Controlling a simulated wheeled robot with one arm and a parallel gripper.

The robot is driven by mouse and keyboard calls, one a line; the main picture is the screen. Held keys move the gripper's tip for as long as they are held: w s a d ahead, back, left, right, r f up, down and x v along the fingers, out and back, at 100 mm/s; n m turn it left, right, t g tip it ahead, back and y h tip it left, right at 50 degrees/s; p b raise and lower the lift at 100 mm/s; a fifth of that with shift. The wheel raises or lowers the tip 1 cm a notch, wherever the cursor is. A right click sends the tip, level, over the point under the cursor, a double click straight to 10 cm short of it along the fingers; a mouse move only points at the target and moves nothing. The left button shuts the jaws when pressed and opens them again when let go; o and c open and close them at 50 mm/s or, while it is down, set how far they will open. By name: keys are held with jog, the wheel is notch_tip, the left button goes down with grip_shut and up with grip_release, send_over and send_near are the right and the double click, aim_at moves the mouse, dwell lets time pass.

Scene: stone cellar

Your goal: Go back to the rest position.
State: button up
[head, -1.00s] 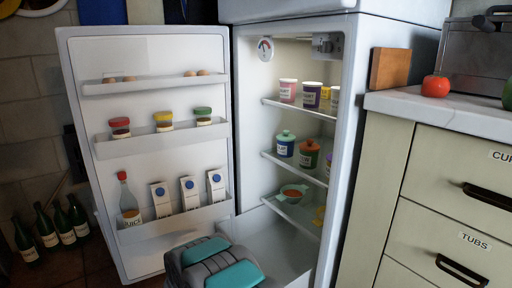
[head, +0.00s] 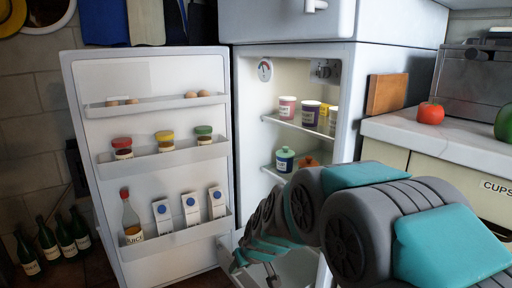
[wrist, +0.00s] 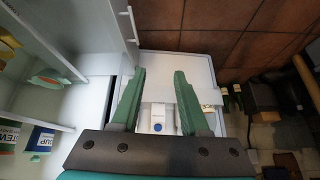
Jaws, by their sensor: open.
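My gripper (head: 252,270) is low at the fridge's front, by the inner edge of the open door (head: 150,75). My arm reaches to it from the right and covers the lower part of the fridge (head: 342,130). In the wrist view, my gripper (wrist: 159,80) has its two green fingers spread with nothing held between them. A white carton (wrist: 158,118) with a blue dot shows between and beyond the fingers, apart from them. Fridge shelves with tubs, among them a blue tub (wrist: 42,138), are to the left there.
The door shelves hold eggs, jars (head: 165,141), a sauce bottle (head: 131,217) and cartons (head: 190,208). Tubs (head: 311,114) stand inside the fridge. A counter (head: 450,135) with a tomato (head: 431,113) is at right. Dark bottles (head: 48,238) stand on the floor at left.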

jog(key=s+d+r+m+g+h+p, duration=0.1)
jog(key=s+d+r+m+g, duration=0.1)
jog(key=s+d, duration=0.4)
jog(key=s+d+r+m+g+h+p, duration=0.1)
jog(key=s+d, duration=0.5)
jog(key=s, duration=1.1)
jog(key=s+d+r+m+g+h+p, duration=0.1)
jog(key=s+d+r+m+g, duration=0.1)
jog(key=s+d, duration=0.5)
jog(key=s+r+g, duration=0.1)
jog(key=s+g, duration=0.1)
jog(key=s, duration=0.3)
jog(key=shift+r+m, duration=0.2)
jog(key=shift+m, duration=0.2)
dwell(1.3)
